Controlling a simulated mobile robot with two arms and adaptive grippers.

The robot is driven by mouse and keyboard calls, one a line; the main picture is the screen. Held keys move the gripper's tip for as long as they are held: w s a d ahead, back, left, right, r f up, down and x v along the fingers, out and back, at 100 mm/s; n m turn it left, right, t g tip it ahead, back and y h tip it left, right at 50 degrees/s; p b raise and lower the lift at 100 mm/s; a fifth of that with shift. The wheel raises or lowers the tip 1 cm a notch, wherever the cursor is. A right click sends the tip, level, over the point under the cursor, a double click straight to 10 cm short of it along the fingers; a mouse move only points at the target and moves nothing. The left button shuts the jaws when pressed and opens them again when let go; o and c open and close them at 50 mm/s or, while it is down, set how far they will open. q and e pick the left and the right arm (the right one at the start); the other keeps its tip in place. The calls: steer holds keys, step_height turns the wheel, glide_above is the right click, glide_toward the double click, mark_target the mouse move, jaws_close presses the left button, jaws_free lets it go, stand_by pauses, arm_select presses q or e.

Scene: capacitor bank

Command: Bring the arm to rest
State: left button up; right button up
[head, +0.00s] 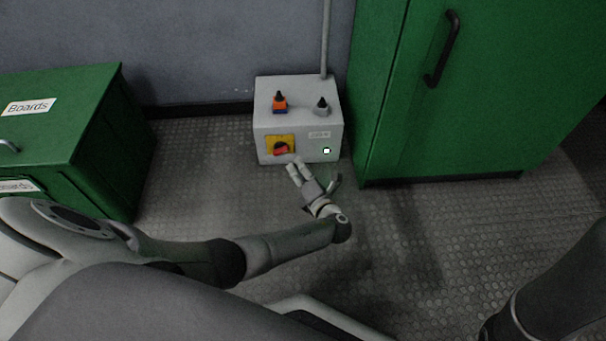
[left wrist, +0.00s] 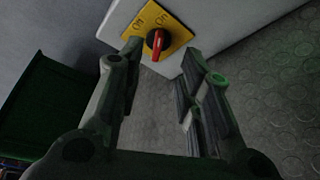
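My left arm reaches in from the left in the head view. Its left gripper (head: 305,172) is just in front of the grey control box (head: 270,122), near the red rotary switch (head: 281,149) on its yellow plate. In the left wrist view the left gripper (left wrist: 165,88) has its fingers apart with nothing between them. The red switch handle (left wrist: 158,40) shows just beyond the fingertips, apart from them as far as I can tell. The right gripper is not in view; a dark arm part of mine shows at the lower right of the head view.
A green cabinet (head: 470,90) with a black handle stands right of the box. A green case labelled Boards (head: 75,95) stands at the left. A conduit (head: 326,40) rises from the box along the wall. The studded floor (head: 200,150) between them is clear.

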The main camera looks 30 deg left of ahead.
arm_select(q)
steer(key=shift+v, duration=0.85)
steer(key=shift+w, duration=0.1)
